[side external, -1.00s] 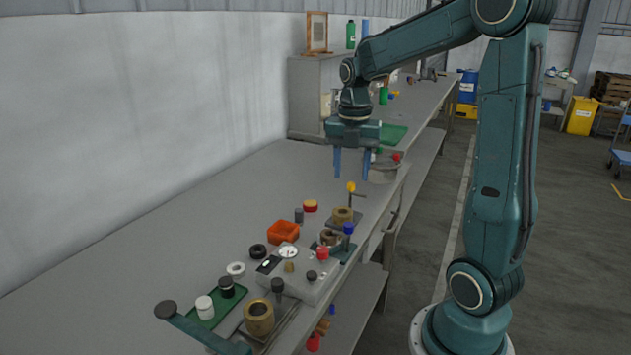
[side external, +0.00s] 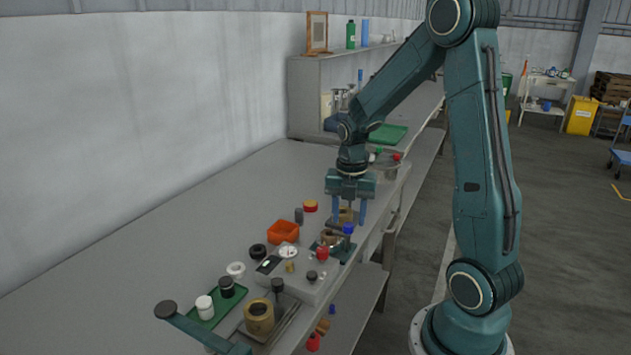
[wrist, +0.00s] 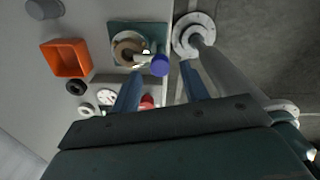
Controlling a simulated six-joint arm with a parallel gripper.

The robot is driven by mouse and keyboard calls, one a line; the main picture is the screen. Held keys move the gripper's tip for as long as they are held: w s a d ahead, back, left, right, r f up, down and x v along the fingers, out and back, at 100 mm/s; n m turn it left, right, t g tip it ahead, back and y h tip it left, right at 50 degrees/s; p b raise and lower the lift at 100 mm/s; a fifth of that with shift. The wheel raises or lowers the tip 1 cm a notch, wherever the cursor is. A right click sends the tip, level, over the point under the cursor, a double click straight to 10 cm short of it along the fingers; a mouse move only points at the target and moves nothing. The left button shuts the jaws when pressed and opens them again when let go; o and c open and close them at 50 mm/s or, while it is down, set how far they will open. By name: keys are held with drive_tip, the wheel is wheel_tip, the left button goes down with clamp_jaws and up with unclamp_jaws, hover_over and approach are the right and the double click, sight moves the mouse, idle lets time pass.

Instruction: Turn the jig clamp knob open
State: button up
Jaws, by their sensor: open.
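The jig is a dark green plate (side external: 343,256) at the front edge of the bench, with a brown ring-shaped part (side external: 328,237) on it. A blue knob (side external: 348,229) stands at its right side. In the wrist view the plate (wrist: 117,28), the ring (wrist: 122,50) and the blue knob (wrist: 159,66) show near the top. My gripper (side external: 349,221) is open and points down just over the knob. In the wrist view its fingers (wrist: 161,72) lie on either side of the knob, apart from it. The exact height gap cannot be told.
An orange tray (side external: 283,231) is left of the jig. A grey box (side external: 313,288) with a red button (side external: 322,253) stands in front of it. A brass ring (side external: 259,317) and green tray (side external: 215,312) are nearer the camera. The bench's left side is clear.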

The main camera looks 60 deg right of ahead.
drive_tip(key=shift+f, duration=0.9)
clamp_jaws()
